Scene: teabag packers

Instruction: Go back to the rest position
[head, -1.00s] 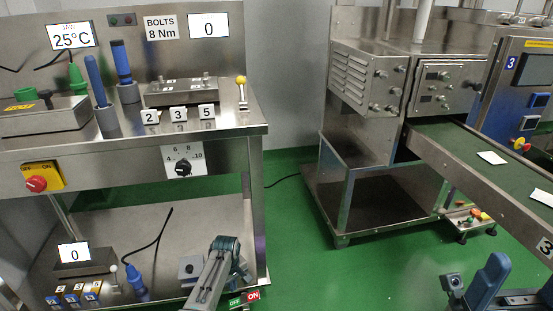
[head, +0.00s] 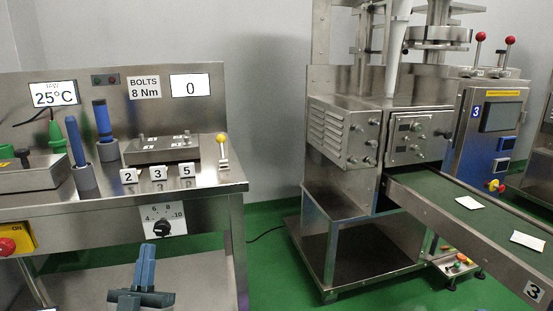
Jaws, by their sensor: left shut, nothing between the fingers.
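My left gripper (head: 147,256) is at the bottom left of the head view, pointing up and away from me. It is shut and empty, in front of the steel workbench (head: 205,200) and its lower shelf. It appears apart from the bench. My right gripper is out of view.
The bench holds blue-handled tools (head: 103,120), a steel block (head: 160,148) and a yellow-knobbed lever (head: 222,150). A packing machine (head: 345,130) and a conveyor (head: 430,194) with white teabag packets (head: 468,203) stand at right. Green floor (head: 270,262) is clear between.

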